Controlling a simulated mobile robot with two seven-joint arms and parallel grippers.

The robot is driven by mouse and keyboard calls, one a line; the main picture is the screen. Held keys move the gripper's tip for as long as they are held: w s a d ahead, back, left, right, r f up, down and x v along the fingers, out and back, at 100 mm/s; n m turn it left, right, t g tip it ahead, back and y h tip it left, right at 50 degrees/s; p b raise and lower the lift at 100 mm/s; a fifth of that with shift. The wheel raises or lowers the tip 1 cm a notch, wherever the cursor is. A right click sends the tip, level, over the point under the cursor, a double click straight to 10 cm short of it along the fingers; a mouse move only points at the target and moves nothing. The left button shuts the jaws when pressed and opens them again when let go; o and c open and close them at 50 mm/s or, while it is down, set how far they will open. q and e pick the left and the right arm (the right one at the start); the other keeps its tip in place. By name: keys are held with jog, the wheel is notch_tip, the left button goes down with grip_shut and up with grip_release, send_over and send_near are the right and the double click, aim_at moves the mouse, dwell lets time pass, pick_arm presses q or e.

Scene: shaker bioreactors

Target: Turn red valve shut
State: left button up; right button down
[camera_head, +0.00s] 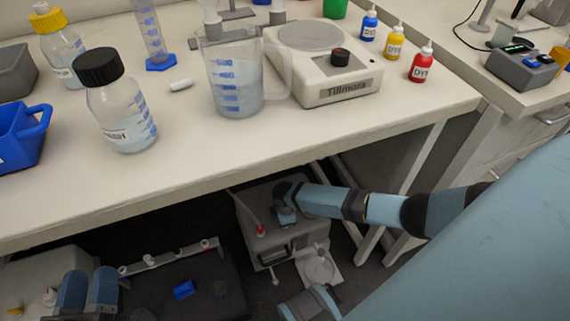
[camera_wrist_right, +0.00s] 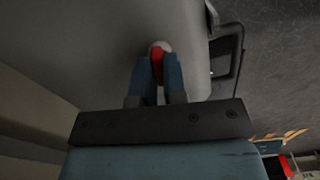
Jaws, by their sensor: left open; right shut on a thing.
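In the right wrist view, my right gripper (camera_wrist_right: 156,78) is shut on a small red valve (camera_wrist_right: 157,60) with a pale rounded end, against a grey housing (camera_wrist_right: 110,40). The fingers hide its sides, and I cannot tell how far it is turned. In the head view my right arm reaches under the bench to a grey box (camera_head: 300,232). A small red piece (camera_head: 260,231) with a thin pale tube shows on that box; I cannot tell if it is the same valve. My left gripper (camera_head: 87,290) is open and empty at the lower left.
The white bench (camera_head: 190,150) overhangs the under-bench area and carries bottles, a beaker (camera_head: 232,85) and a stirrer (camera_head: 340,90). A dark unit (camera_head: 205,285) with a blue piece (camera_head: 184,290) stands left of the grey box. Bench legs (camera_head: 420,165) stand at right.

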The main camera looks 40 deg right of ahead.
jog(key=shift+r+m+p, duration=0.25)
jog(key=shift+m+p, duration=0.15)
jog(key=shift+m, duration=0.1)
jog(key=shift+a+m+p, duration=0.1)
jog(key=shift+m+p, duration=0.3)
jog(key=m+p, duration=0.3)
jog(key=m, duration=0.1)
jog(key=shift+f+m, duration=0.1)
jog(key=shift+m, duration=0.2)
jog(key=m+p, duration=0.3)
jog(key=m, duration=0.2)
jog(key=shift+f+m, duration=0.1)
jog(key=shift+m, duration=0.5)
pick_arm(q)
jog(key=s+a+f+g+y, duration=0.1)
jog(key=a+f+g+y, duration=0.1)
jog(key=f, duration=0.3)
jog(key=s+a+f+g+y+p, duration=0.1)
jog(key=a+f+g+y, duration=0.1)
jog(key=f, duration=0.3)
jog(key=shift+s+a+g+y, duration=0.15)
jog(key=shift+a+g+y, duration=0.25)
jog(key=shift+a+g, duration=0.35)
pick_arm(e)
jog(key=shift+m, duration=1.7)
pick_arm(q)
jog(key=shift+f, duration=0.1)
